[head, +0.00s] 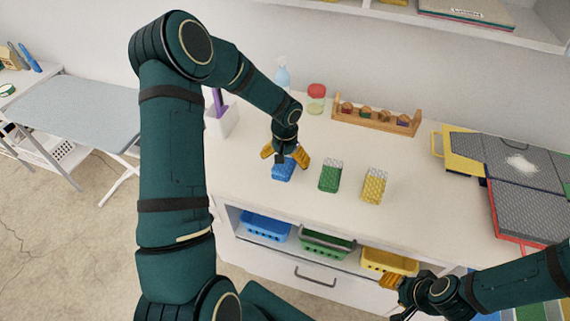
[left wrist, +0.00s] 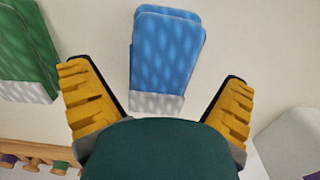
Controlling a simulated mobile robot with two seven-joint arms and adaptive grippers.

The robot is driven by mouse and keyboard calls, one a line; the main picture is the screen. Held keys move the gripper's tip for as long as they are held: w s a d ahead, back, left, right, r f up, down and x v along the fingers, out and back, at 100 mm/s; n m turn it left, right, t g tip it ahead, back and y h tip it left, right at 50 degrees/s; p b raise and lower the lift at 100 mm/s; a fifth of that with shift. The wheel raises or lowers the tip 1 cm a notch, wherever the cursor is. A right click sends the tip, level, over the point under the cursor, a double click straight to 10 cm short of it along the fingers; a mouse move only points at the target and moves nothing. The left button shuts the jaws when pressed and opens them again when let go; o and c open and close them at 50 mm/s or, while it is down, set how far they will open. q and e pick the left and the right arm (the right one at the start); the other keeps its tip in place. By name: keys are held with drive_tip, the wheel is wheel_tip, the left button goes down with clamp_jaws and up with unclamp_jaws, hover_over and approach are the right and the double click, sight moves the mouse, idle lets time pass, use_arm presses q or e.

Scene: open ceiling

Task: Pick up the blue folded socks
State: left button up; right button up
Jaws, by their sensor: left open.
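The blue folded socks (head: 283,172) lie on the white countertop, the leftmost of a row of folded socks. In the left wrist view the blue folded socks (left wrist: 165,58) sit ahead of and between the spread fingers, with their pale cuff end nearest the palm. My left gripper (head: 285,155) is open above the socks and partly covers them in the head view. In the left wrist view its yellow fingers (left wrist: 160,98) stand apart on either side, with nothing held. My right gripper (head: 388,285) is low at the front right, by the yellow basket; its jaw state is unclear.
Green folded socks (head: 330,176) and yellow folded socks (head: 374,186) lie to the right. Blue (head: 265,226), green (head: 327,244) and yellow (head: 390,261) baskets sit on the shelf below. A wooden rack (head: 376,118), a red-lidded jar (head: 316,98) and a bottle (head: 283,76) stand behind.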

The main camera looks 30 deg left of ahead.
use_arm(q)
drive_tip(key=shift+f, duration=1.25)
drive_tip(key=c, duration=1.2)
